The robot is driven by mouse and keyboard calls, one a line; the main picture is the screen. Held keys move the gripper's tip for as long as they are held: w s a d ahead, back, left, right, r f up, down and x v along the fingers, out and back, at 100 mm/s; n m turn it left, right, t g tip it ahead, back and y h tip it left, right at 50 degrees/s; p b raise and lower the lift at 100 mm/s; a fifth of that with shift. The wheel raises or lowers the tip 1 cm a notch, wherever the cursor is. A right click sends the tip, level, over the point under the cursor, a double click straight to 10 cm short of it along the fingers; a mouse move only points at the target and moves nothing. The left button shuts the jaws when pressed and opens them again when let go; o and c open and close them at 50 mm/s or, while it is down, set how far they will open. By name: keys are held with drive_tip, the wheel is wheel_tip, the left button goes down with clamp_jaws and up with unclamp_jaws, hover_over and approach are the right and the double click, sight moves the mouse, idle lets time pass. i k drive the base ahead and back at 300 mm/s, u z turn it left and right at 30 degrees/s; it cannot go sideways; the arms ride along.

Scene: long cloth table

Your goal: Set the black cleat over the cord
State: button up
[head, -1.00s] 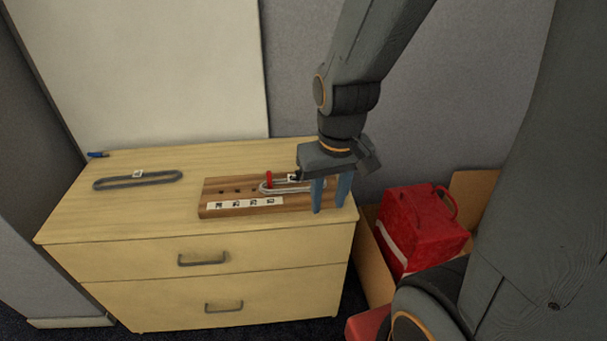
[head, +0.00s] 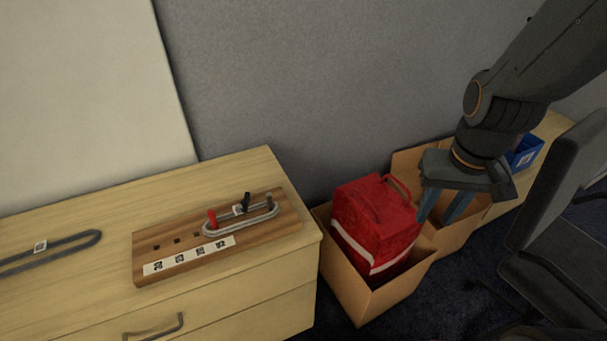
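A wooden board (head: 162,241) with a row of holes lies on the light wood drawer unit. A pale grey cord loop (head: 245,226) lies on it, with a red peg (head: 212,219) at its left end and a dark grey peg (head: 269,201) at its right end. A small black upright piece (head: 246,201), perhaps the black cleat, stands at the loop's far side; whether it sits over the cord I cannot tell. My gripper (head: 440,218) is away to the right, beside the red bag. Its fingers are apart with nothing seen between them.
A red bag (head: 374,222) stands in a cardboard box (head: 370,296) right of the drawers. A darker loop (head: 50,250) lies on the drawer top's left. A blue bin (head: 524,152) and an office chair (head: 566,200) are at the right.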

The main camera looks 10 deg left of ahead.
sight(244, 203)
drive_tip(key=z, duration=0.45)
drive_tip(key=k, duration=1)
drive_tip(key=u, duration=1.95)
drive_tip(key=i, duration=1)
drive_tip(key=u, duration=0.05)
